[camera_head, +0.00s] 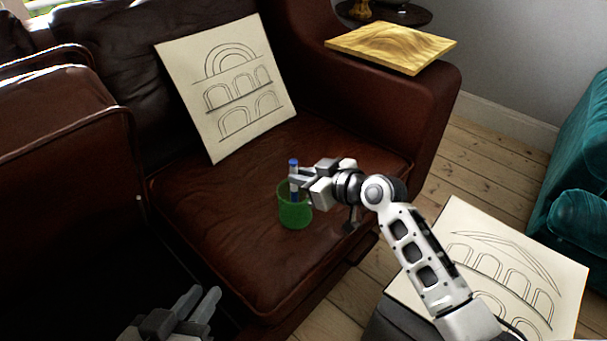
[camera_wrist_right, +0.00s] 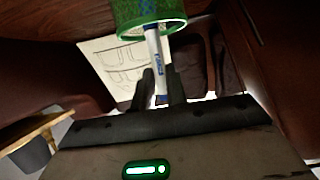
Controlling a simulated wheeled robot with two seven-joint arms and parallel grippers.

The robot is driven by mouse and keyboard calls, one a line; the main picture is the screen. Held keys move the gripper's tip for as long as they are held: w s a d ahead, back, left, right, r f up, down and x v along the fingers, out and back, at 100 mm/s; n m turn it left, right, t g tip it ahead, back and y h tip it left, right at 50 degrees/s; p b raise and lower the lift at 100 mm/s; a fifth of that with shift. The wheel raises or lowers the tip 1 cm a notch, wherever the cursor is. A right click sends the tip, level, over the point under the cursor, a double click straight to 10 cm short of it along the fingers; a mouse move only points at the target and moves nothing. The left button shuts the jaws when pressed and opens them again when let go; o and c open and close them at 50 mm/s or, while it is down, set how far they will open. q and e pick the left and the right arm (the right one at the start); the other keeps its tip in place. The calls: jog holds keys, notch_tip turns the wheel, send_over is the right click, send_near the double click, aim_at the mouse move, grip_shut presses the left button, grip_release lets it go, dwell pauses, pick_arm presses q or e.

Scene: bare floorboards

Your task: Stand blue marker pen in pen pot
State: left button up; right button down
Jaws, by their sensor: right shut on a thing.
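The blue marker pen (camera_head: 293,166) has a white body and blue ends and stands about upright. My right gripper (camera_head: 297,180) is shut on it, above the green pen pot (camera_head: 295,213) on the brown leather seat. The pen's lower end overlaps the pot's rim and appears to be inside its mouth. In the right wrist view the marker (camera_wrist_right: 155,55) runs from between the fingers (camera_wrist_right: 161,88) to the pot (camera_wrist_right: 148,12), which shows upside down at the top. My left gripper (camera_head: 203,304) is low at the front, empty, its fingers apart.
A drawing of arches (camera_head: 226,84) leans on the sofa's back behind the pot. A wooden board (camera_head: 391,46) lies on the armrest. Another drawing (camera_head: 500,270) lies at the lower right. A teal sofa (camera_head: 585,170) stands at the right edge. The seat around the pot is clear.

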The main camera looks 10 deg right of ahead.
jog(key=c, duration=1.3)
grip_release()
jog(key=shift+c, duration=0.2)
pick_arm(q)
jog(key=shift+a+f, duration=0.1)
